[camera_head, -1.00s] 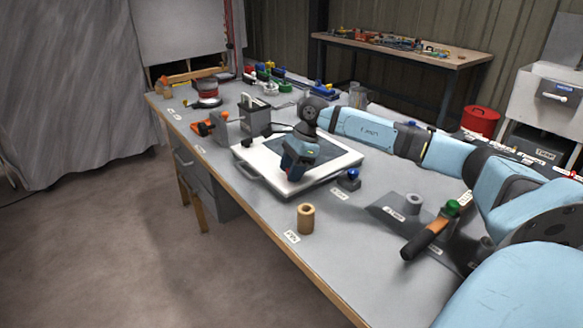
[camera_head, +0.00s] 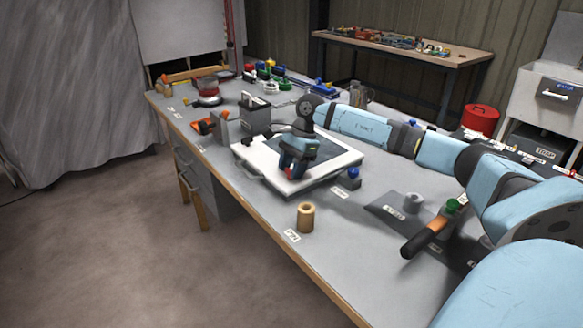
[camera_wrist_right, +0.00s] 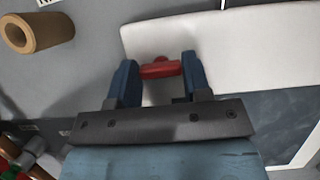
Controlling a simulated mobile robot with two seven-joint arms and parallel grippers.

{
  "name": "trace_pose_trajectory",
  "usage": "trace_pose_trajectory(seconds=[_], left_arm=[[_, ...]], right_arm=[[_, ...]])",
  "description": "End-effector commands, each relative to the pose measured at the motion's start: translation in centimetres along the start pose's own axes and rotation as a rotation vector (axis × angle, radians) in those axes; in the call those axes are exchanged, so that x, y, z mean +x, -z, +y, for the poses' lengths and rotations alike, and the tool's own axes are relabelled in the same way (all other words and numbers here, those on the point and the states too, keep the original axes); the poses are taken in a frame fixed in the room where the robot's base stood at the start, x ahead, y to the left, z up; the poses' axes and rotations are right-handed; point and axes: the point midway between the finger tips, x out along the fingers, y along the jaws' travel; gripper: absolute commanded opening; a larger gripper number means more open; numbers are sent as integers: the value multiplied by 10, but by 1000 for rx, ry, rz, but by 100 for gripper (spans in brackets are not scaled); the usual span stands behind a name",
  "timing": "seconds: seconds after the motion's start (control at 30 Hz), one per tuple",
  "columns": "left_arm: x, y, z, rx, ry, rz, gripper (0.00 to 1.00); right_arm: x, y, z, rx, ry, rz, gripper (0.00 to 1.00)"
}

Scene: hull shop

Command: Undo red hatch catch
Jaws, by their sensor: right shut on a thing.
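The hatch is a white frame (camera_head: 335,168) with a dark panel and a grey handle on its near left side; it lies on the bench. The hatch frame fills the right of the wrist view (camera_wrist_right: 240,50). The red catch (camera_wrist_right: 160,69) is on the frame's edge, between the two blue fingers of my right gripper (camera_wrist_right: 160,78). My right gripper is shut on it. In the head view my right gripper (camera_head: 293,168) points down over the near part of the frame, and only a little red (camera_head: 288,173) shows by the fingertips. My left gripper is not in view.
A tan cylinder (camera_head: 305,217) stands near the bench's front edge. A blue-topped block (camera_head: 352,178) sits right of the hatch. An orange-handled tool (camera_head: 425,238) lies further right. A grey box (camera_head: 255,113) and an orange clamp (camera_head: 205,126) are behind left.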

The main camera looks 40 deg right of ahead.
Motion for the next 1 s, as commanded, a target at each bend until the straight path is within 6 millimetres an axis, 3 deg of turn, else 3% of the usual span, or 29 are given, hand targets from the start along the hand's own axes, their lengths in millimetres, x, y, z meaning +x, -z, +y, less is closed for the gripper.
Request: trace_pose_trajectory(seconds=[0.03, 0.13, 0.53, 1.0], left_arm=[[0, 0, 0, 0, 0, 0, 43], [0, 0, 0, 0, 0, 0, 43], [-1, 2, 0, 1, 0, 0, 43], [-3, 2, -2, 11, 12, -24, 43]], right_arm=[[-1, 0, 0, -1, 1, 0, 49], [0, 0, 0, -1, 1, 0, 70], [-10, 0, 0, 0, 3, 0, 70], [-109, 0, -1, 0, 4, 0, 70]])
